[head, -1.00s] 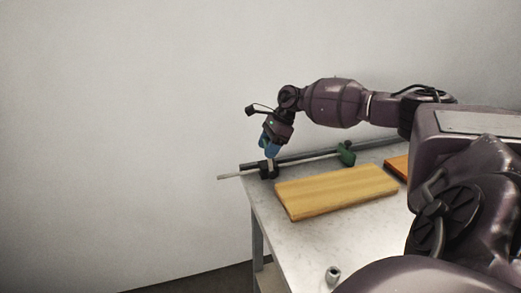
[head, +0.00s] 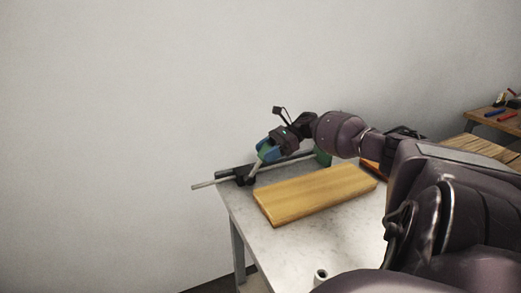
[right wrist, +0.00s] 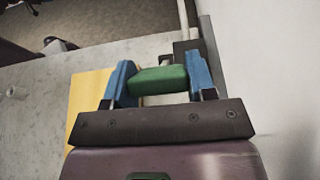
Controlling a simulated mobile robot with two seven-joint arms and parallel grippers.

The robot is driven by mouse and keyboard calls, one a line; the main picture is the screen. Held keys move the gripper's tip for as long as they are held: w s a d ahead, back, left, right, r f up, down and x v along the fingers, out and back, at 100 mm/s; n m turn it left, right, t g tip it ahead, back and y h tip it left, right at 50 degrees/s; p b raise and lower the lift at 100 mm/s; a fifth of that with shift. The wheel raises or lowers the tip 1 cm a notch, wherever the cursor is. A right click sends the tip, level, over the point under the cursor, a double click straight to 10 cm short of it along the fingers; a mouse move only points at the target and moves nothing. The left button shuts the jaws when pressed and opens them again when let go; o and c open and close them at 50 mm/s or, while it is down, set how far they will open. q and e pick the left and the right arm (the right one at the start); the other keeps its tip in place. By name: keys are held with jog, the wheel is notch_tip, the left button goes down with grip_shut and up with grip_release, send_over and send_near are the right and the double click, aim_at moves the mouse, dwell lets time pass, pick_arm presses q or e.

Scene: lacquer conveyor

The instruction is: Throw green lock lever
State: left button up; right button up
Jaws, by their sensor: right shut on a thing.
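The green lock lever (right wrist: 160,80) is a green block that shows between two blue fingertips in the right wrist view. In the head view its green grip (head: 269,152) is partly hidden by the fingers. A pale stem runs from it down-left to a black clamp block (head: 243,177) at the table's far left corner, so the lever leans right. My right gripper (head: 265,154) is shut on the green grip, above and right of the block. My left gripper is not in view.
A dark rail with a pale rod (head: 205,185) runs along the table's (head: 290,235) back edge. Another green part (head: 322,157) sits further right on it. A yellow board (head: 315,194) lies in front. A small grey cylinder (head: 321,275) stands near the front.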

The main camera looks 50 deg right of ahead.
jog(key=shift+d, duration=0.1)
dwell(0.5)
jog(key=o, duration=1.3)
jog(key=shift+s+f, duration=0.1)
jog(key=shift+d, duration=0.15)
jog(key=b+v, duration=0.2)
jog(key=v, duration=0.8)
jog(key=shift+s+d, duration=0.2)
jog(key=shift+d, duration=0.05)
